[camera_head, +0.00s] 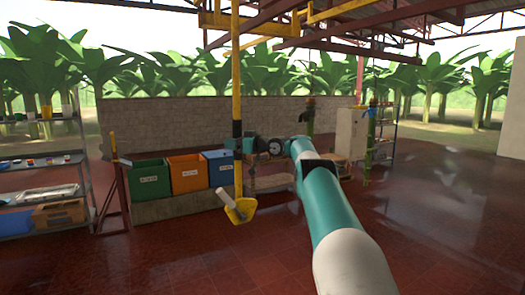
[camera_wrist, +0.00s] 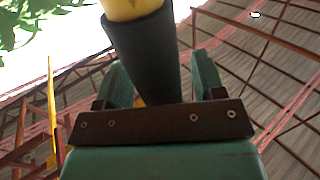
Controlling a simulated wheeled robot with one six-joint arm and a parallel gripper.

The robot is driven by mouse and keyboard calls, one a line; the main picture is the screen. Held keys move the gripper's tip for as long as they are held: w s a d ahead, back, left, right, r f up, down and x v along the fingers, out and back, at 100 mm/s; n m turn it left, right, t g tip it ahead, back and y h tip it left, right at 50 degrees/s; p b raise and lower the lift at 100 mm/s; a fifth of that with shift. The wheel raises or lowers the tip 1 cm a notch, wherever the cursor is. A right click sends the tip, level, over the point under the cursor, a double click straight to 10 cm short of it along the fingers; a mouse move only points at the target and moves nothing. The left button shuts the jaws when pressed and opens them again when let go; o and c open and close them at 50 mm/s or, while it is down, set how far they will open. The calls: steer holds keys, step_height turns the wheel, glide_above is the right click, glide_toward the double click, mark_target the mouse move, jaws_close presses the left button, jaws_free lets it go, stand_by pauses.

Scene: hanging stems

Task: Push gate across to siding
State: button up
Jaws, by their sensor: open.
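A yellow pole (camera_head: 237,85) with a black sleeve hangs from the overhead yellow rails (camera_head: 240,20). Its lower end carries a yellow bracket with a pale handle (camera_head: 238,212). In the wrist view, the black sleeve (camera_wrist: 148,55) stands between the two teal fingers of my gripper (camera_wrist: 162,75), which are open. Whether a finger touches the sleeve I cannot tell. I cannot make out which overhead part is the gate.
Green (camera_head: 150,181), orange (camera_head: 189,173) and blue (camera_head: 221,167) bins stand on a low ledge behind the pole. A shelf rack (camera_head: 60,190) is at the left. A white cabinet (camera_head: 351,132) stands at the back. The red floor (camera_head: 440,210) at the right is clear.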

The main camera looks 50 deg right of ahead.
steer(key=b, duration=0.1)
steer(key=s+f+b, duration=0.1)
steer(key=b, duration=0.1)
steer(key=shift+s+d, duration=0.2)
steer(key=shift+s, duration=0.1)
steer(key=s+d+b, duration=0.2)
steer(key=s+b, duration=0.7)
steer(key=s, duration=0.5)
steer(key=shift+s+d+r+b, duration=0.3)
steer(key=shift+s+d+r, duration=0.05)
steer(key=shift+d+r, duration=0.1)
